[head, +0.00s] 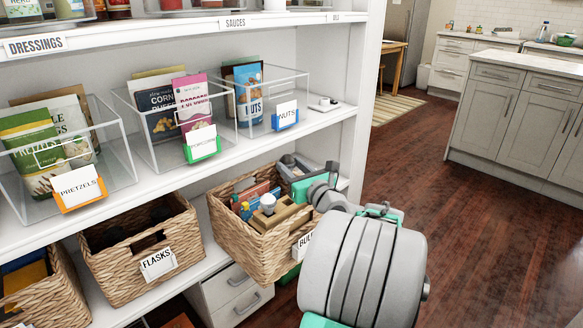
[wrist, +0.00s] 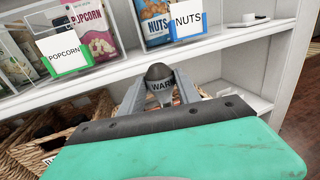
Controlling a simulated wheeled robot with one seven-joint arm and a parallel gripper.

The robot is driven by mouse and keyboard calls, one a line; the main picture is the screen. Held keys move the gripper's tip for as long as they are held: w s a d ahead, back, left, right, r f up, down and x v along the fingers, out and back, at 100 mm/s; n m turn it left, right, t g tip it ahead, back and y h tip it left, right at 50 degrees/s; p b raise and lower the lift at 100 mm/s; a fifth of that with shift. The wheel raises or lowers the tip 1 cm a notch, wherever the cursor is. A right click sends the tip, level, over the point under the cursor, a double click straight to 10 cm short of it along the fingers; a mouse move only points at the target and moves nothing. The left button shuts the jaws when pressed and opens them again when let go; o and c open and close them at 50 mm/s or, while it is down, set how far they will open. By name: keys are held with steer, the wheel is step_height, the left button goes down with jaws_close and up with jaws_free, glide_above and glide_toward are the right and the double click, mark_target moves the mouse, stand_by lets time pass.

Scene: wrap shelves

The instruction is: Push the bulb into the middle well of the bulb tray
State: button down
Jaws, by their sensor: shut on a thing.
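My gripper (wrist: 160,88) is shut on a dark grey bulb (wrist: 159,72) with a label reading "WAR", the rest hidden. In the head view my gripper (head: 296,168) is above the right rear of a wicker basket (head: 236,225) labelled "BUL", partly covered by my arm. The held bulb is small and hard to make out there. A wooden bulb tray (head: 286,216) sits in the basket, with a pale bulb (head: 267,204) standing on its left part. I cannot make out the middle well. The held bulb looks apart from the tray.
Colourful boxes (head: 258,191) stand in the basket behind the tray. The shelf above (head: 225,156) carries clear bins and a small white object (head: 324,104) near its right end. A flasks basket (head: 140,250) is to the left.

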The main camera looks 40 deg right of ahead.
steer(key=shift+s, duration=0.15)
step_height(320, 180, down, 6)
steer(key=shift+r+b, duration=0.15)
steer(key=shift+b, duration=1.05)
steer(key=shift+p, duration=1.55)
steer(key=shift+f+b, duration=0.6)
steer(key=shift+f, duration=1.15)
steer(key=c, duration=0.8)
jaws_free()
steer(key=shift+o, duration=0.2)
steer(key=shift+s, duration=0.1)
steer(key=p+v, duration=0.1)
steer(key=v, duration=0.6)
steer(key=shift+s+a+r+p, duration=0.1)
steer(key=shift+s+a+p, duration=0.15)
steer(key=shift+p, duration=0.15)
